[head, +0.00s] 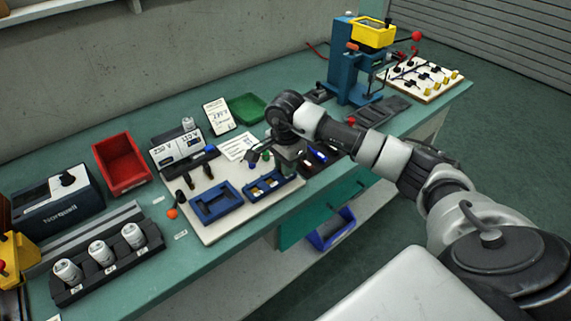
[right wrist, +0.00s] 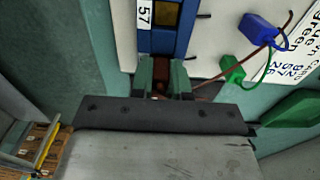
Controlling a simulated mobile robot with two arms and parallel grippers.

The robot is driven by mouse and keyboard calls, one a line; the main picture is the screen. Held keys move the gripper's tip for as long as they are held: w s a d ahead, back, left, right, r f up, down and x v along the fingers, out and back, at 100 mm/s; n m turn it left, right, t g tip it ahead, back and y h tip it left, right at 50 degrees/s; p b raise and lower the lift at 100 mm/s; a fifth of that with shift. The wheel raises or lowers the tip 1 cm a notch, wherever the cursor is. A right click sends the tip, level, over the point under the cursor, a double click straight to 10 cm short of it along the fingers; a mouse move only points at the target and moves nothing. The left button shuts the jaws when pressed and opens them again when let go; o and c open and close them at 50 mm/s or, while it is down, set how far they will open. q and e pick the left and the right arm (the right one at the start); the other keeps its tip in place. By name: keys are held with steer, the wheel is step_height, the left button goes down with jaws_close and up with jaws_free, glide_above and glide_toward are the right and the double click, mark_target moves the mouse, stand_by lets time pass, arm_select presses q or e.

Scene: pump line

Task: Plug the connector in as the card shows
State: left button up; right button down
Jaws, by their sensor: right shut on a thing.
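My right gripper (head: 287,166) is over the right part of the pale board (head: 228,234); its fingertips are hard to make out in the head view. In the right wrist view its fingers (right wrist: 161,77) are shut on a small dark red-brown connector, largely hidden between them, with a thin reddish lead running right. The blue socket block (head: 262,188) lies just ahead of the fingers, labelled 57 in the right wrist view (right wrist: 164,40). I cannot tell whether connector and block touch. A blue connector (right wrist: 258,28) and a green connector (right wrist: 232,69) lie beside it. A printed card (right wrist: 297,45) is partly visible.
A blue tray (head: 215,207) sits on the board left of the block. A meter box (head: 183,148), red bin (head: 122,163) and green bin (head: 247,108) stand behind. A blue press (head: 345,75) stands at the far right. White canisters (head: 101,252) stand in a rack front left.

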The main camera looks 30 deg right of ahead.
steer(key=c, duration=1.4)
jaws_free()
steer(key=shift+f, duration=0.1)
steer(key=shift+r+p, duration=1.4)
steer(key=shift+r, duration=0.95)
steer(key=o, duration=0.6)
